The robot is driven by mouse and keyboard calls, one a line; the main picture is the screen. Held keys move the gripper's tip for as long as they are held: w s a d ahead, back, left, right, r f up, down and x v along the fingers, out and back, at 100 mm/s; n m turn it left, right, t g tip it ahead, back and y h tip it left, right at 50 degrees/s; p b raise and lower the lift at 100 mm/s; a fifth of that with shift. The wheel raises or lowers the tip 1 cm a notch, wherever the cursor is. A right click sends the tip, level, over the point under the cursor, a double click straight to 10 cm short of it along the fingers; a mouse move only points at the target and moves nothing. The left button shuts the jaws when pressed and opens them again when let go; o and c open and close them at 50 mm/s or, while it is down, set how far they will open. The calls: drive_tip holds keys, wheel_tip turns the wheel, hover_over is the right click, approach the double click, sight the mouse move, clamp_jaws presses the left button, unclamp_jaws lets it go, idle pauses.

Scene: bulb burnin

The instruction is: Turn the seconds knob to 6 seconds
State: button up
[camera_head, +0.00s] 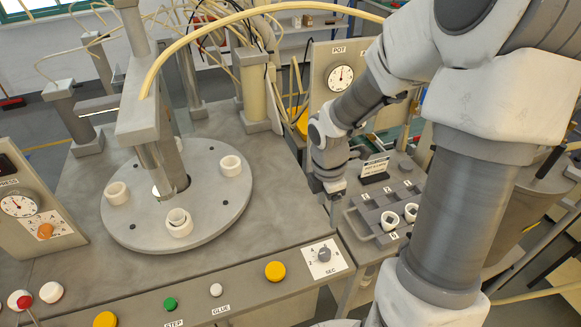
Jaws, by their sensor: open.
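The seconds knob (323,254) is a small grey knob on a white dial plate (338,264) marked SEC, at the front right of the grey machine top. Numbers 2 and 4 show on the plate, but the pointer is too small to read surely. My gripper (335,194) hangs from my arm above and slightly right of the knob in the picture, apart from it. Its fingers point down and are small in view. It is open, with nothing seen between the fingers.
A yellow button (275,271) sits left of the dial, with a green button (170,303) further along the front panel. A round turntable (215,215) with white cups fills the machine top. Right of my gripper is a grey tray (361,222) with white pieces.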

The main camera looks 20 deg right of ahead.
sight(325, 252)
drive_tip(key=f+b, duration=0.1)
drive_tip(key=f, duration=0.5)
drive_tip(key=f+n+b, duration=0.1)
drive_tip(key=f+b, duration=0.1)
drive_tip(key=f, duration=0.4)
drive_tip(key=d+f+n+y+b, duration=0.1)
drive_tip(key=f, duration=0.5)
drive_tip(key=shift+s+f+b, duration=0.2)
drive_tip(key=shift+f+b, duration=0.1)
drive_tip(key=shift+b, duration=0.1)
clamp_jaws()
